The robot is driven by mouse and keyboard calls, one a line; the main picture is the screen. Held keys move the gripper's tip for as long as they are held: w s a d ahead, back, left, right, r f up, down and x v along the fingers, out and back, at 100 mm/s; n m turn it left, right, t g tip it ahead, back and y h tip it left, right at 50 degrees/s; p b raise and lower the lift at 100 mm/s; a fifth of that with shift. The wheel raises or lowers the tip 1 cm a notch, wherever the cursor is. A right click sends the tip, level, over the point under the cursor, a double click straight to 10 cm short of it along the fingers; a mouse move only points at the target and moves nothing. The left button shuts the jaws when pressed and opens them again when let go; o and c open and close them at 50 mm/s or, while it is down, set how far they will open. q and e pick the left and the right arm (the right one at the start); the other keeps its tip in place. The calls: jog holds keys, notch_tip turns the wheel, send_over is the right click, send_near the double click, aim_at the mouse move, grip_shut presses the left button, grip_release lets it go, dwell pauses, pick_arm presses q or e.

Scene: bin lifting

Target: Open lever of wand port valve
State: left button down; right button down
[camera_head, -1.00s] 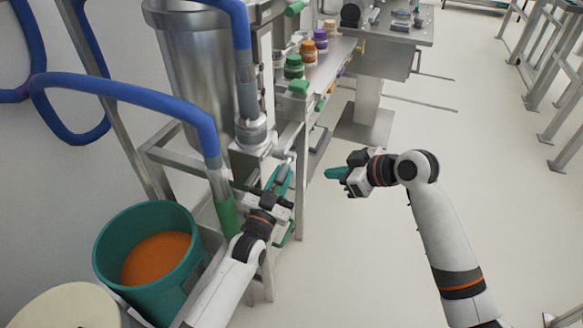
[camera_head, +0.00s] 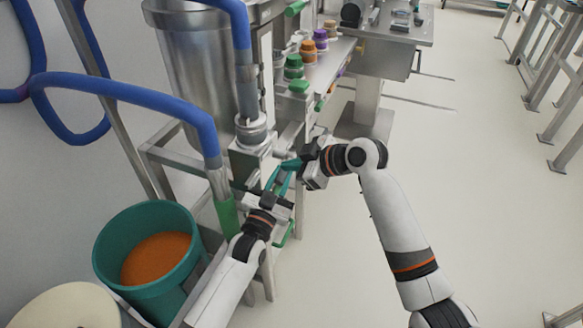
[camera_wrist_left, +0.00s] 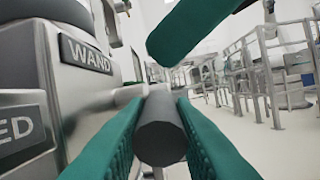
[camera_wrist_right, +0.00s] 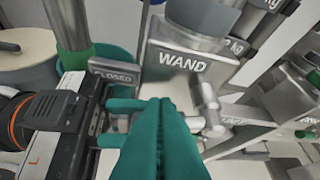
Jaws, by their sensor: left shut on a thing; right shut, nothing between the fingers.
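The wand port valve is a metal block (camera_head: 248,160) under the hose fitting, labelled WAND in the left wrist view (camera_wrist_left: 85,55) and the right wrist view (camera_wrist_right: 185,62). A plate reading CLOSED (camera_wrist_right: 113,77) is beside it. My left gripper (camera_head: 279,176) is shut on the dark grey, round-ended lever handle (camera_wrist_left: 160,128), which lies between its green fingers. My right gripper (camera_wrist_right: 162,140) is shut and empty, its fingertips close to the left gripper and valve. One green finger of it (camera_wrist_left: 195,28) crosses above the handle. Whether the right fingertips touch anything is unclear.
A teal bin (camera_head: 108,250) with orange contents stands at lower left. Blue hoses (camera_head: 120,92) hang around the steel vessel (camera_head: 190,65). A shelf (camera_head: 325,65) with coloured-lid jars is behind. The floor to the right (camera_head: 480,190) is open.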

aim_at(285, 174)
pick_arm(q)
jog(key=shift+f, duration=0.1)
pick_arm(e)
jog(key=shift+w+f, duration=0.25)
jog(key=shift+f, duration=0.5)
jog(key=shift+f, duration=0.3)
pick_arm(q)
jog(key=shift+s+d, duration=0.15)
pick_arm(e)
jog(key=shift+f+t, duration=0.3)
jog(key=shift+f, duration=0.15)
pick_arm(q)
jog(key=c, duration=1.2)
grip_release()
jog(key=shift+c, duration=0.2)
pick_arm(e)
jog(key=shift+r, duration=0.1)
